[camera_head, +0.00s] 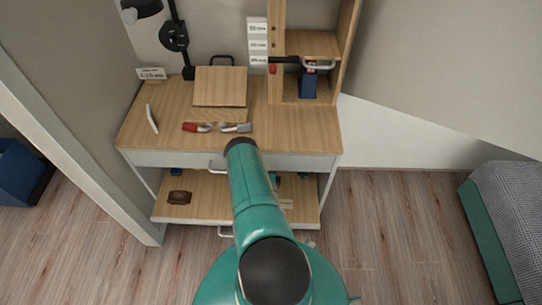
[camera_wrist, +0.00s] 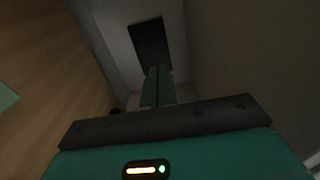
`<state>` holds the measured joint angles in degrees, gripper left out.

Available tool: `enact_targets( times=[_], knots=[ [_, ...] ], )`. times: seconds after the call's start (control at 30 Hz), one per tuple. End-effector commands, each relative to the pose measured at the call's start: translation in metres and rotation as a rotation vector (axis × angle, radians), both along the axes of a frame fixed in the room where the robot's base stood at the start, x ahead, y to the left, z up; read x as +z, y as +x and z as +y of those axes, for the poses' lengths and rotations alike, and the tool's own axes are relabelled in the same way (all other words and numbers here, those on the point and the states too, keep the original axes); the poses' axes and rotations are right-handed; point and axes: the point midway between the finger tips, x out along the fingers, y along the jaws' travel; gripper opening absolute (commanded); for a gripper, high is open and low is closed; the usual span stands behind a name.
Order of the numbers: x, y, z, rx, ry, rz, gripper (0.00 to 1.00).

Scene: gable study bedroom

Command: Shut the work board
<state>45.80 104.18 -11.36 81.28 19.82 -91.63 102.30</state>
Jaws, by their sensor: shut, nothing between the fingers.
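The desk has a wood-topped board (camera_head: 205,209) with a pale front edge, pulled out below its top. I take this to be the work board. A handle (camera_head: 225,233) shows under its front edge. My arm crosses in front of the board and hides part of its middle and right. My gripper (camera_wrist: 158,88) shows in the wrist view with its green fingers together and nothing between them. In the head view my arm hides it, so I cannot tell whether it touches the board. A wooden surface (camera_wrist: 45,60) fills the left of the wrist view.
A brown object (camera_head: 179,197) and small green pieces (camera_head: 276,178) lie on the board. Above it is a shut drawer front (camera_head: 180,159). The desktop (camera_head: 300,125) holds a red-handled tool (camera_head: 196,127) and a tilted wooden panel (camera_head: 220,87). Bare floor (camera_head: 390,230) lies right.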

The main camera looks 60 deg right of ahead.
Motion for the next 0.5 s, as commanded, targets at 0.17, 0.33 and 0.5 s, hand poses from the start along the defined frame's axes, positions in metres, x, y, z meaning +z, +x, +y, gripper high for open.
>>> enact_targets(
  times=[0.17,0.33,0.5],
  knots=[
    [0.0,0.016,-0.03,0.002,-0.002,-0.001,0.0],
    [0.0,0.025,-0.049,0.003,-0.001,0.0,0.0],
    [0.0,0.028,-0.054,0.002,0.001,0.0,0.0]
  ],
)
